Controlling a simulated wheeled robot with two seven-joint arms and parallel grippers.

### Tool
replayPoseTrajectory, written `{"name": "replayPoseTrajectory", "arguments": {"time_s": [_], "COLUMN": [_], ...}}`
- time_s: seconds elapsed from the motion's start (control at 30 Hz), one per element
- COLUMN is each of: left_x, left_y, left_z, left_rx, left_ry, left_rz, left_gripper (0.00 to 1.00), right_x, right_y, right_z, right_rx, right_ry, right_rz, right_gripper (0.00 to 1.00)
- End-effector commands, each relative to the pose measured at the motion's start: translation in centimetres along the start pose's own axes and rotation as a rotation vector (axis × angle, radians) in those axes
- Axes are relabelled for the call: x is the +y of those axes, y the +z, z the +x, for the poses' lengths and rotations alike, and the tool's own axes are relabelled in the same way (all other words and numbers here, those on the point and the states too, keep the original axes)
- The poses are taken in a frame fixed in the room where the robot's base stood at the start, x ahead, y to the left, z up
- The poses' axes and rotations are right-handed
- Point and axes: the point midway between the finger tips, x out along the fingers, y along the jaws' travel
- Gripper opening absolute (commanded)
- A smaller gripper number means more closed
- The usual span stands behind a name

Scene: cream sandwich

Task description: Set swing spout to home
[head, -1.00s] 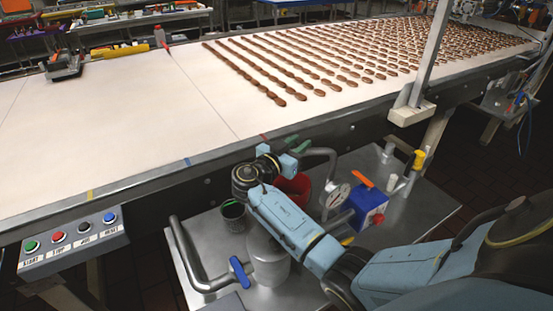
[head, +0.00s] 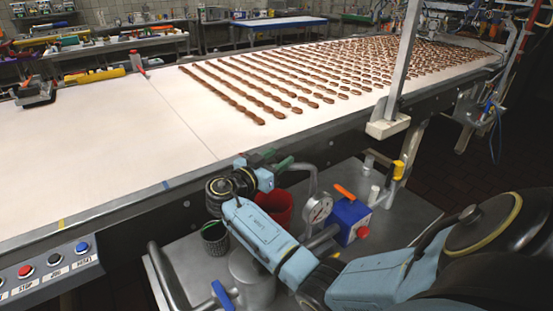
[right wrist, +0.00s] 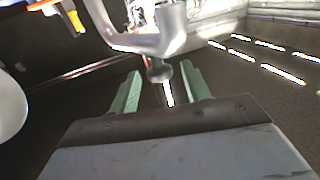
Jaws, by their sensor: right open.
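The swing spout, a bent shiny metal pipe, shows in the right wrist view (right wrist: 148,43), with its dark round end in line with the gap between my fingers. In the head view a bent metal pipe (head: 308,172), seemingly the same spout, rises beside the pressure gauge, partly hidden by my arm. My right gripper (head: 270,164) has green fingers and is beside this pipe. In the right wrist view the gripper (right wrist: 161,82) is open, its fingers apart to either side of the pipe's end. I cannot tell whether they touch it. My left gripper is not in view.
The white conveyor belt (head: 100,140) with rows of brown biscuits lies behind, its metal edge close to my gripper. A red container (head: 278,205), gauge (head: 317,209), blue box (head: 348,218) and dark cup (head: 215,238) crowd the steel cart (head: 400,215). A button panel (head: 50,272) is at left.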

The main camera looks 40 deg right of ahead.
Motion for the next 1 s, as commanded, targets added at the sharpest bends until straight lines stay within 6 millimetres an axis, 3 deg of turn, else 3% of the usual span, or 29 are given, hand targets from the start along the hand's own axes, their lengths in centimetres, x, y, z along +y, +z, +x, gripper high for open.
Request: {"name": "replayPoseTrajectory", "arguments": {"time_s": [0.17, 0.5, 0.7, 1.0], "left_x": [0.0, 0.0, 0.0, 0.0], "left_y": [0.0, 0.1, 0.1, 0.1], "left_z": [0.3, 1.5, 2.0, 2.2], "left_rx": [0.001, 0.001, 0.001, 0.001], "left_ry": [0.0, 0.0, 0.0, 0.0], "left_rz": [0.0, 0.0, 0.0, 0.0], "left_gripper": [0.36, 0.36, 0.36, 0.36], "right_x": [-0.1, -0.1, 0.0, 0.0], "right_y": [0.1, 0.2, 0.1, 0.0], "right_z": [-1.3, -8.7, -12.0, -13.4], "right_rx": [-0.001, -0.003, -0.002, 0.0], "right_ry": [-0.003, -0.003, 0.0, 0.001], "right_rz": [0.0, 0.001, 0.0, 0.0], "right_gripper": [0.47, 0.47, 0.47, 0.47]}}
